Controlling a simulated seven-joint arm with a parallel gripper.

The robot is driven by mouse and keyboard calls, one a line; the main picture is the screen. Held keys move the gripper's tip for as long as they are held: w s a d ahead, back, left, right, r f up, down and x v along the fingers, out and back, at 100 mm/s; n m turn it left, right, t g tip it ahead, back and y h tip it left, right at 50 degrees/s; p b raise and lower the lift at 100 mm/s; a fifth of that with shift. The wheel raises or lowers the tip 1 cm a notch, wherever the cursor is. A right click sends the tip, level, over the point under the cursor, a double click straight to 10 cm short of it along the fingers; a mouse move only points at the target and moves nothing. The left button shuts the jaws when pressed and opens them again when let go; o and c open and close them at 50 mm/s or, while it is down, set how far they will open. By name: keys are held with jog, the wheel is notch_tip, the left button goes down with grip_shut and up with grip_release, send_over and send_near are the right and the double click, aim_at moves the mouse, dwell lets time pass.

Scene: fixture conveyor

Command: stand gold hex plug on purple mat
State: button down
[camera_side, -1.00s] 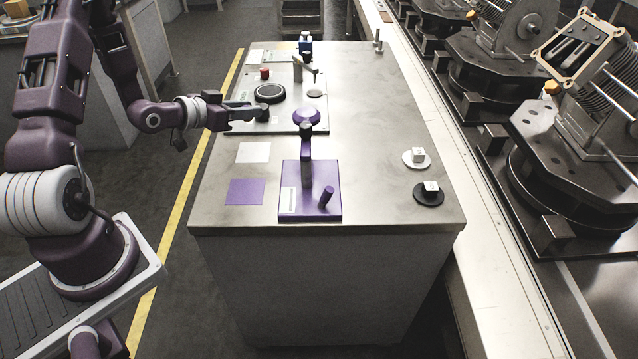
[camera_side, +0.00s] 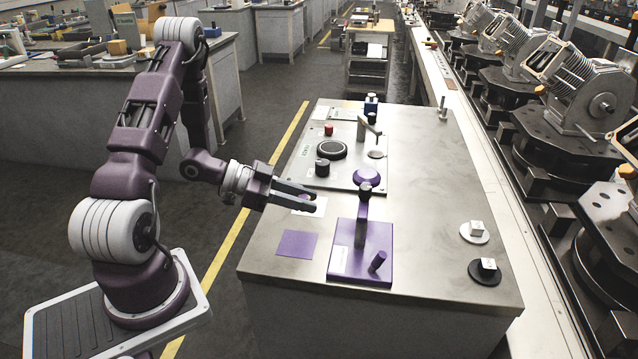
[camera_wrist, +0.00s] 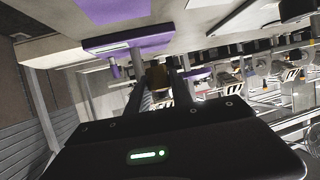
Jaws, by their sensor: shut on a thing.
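My gripper (camera_side: 312,200) is in the air at the left part of the bench, over the white mat (camera_side: 321,208). Its fingers point right in the side view. In the wrist view my gripper (camera_wrist: 160,85) is shut on the gold hex plug (camera_wrist: 158,76), a dark gold piece between the two fingers. The plug cannot be made out in the side view. The purple mat (camera_side: 297,244) lies flat and bare on the bench, nearer the front than my gripper. A purple patch, seemingly the mat (camera_wrist: 115,11), shows at the top of the wrist view.
A purple toggle clamp fixture (camera_side: 345,270) with an upright lever stands right of the mat. A control panel (camera_side: 345,180) with a black knob (camera_side: 322,167) and red button lies behind. White (camera_side: 474,238) and black (camera_side: 484,278) discs carry small blocks at right.

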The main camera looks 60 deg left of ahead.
aim_at(297, 244)
jog(key=s, duration=0.1)
jog(key=s+d+m+h, duration=0.1)
jog(key=s+g, duration=0.1)
jog(key=shift+d+f+m+h, duration=0.2)
jog(key=shift+f+m+h, duration=0.05)
jog(key=shift+m+h, duration=0.05)
jog(key=shift+w+f, duration=0.1)
jog(key=shift+f, duration=3.3)
jog(key=shift+f, duration=0.6)
jog(key=c, duration=1.1)
grip_release()
jog(key=shift+o, duration=0.2)
jog(key=shift+a, duration=0.1)
jog(key=v, duration=0.7)
jog(key=shift+r, duration=0.15)
